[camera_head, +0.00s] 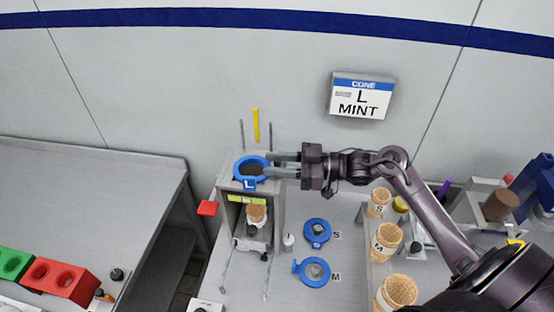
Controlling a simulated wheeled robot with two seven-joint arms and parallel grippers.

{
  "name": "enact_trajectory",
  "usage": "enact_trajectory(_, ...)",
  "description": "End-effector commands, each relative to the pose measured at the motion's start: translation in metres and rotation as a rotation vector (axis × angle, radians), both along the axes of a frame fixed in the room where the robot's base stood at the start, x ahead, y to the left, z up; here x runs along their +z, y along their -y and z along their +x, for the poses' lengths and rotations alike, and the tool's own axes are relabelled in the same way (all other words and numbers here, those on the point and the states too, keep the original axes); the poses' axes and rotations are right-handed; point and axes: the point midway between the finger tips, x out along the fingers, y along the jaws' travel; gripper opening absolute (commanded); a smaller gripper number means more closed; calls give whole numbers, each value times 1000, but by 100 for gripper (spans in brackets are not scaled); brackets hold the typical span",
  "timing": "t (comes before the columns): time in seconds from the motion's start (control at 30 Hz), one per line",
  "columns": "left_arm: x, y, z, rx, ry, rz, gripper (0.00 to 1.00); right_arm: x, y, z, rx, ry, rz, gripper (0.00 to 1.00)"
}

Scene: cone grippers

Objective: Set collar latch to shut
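A blue collar (238,170) marked L sits on top of a grey stand (226,222). My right gripper (270,164) reaches in from the right, its two fingers apart with a visible gap and their tips at the collar's right rim. I cannot tell if they touch it. A red tab (208,208) sticks out at the stand's left, and a yellow-green strip (246,199) crosses its front below the collar. I cannot tell which part is the latch. A cone (257,214) shows inside the stand, below the collar. My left gripper is not in view.
Blue collars marked S (317,226) and M (299,269) lie on the table. Several waffle cones, including one marked M (388,238), stand in a rack at right. Thin rods and a yellow post (256,125) rise behind the stand. A wall sign (361,97) reads CONE L MINT.

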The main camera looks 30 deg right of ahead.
Motion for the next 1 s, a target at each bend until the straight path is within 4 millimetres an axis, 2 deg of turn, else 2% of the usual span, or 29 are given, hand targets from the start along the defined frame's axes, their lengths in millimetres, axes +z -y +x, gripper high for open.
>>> enact_trajectory(0.17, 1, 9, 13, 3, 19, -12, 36, -1, 0, 0, 0, 0, 0, 33)
enact_trajectory(0.43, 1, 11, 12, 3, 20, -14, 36, 0, 0, 0, 0, 0, 0, 1)
enact_trajectory(0.57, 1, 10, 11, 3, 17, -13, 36, 0, 0, 0, -2, 0, 0, 0)
enact_trajectory(0.67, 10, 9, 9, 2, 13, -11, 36, 2, -3, 0, -31, -1, 2, 0)
enact_trajectory(0.8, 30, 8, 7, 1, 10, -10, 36, 5, -8, 3, -138, -3, 5, 0)
enact_trajectory(1.0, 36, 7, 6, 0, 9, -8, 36, 1, -11, 8, -264, -2, 2, 0)
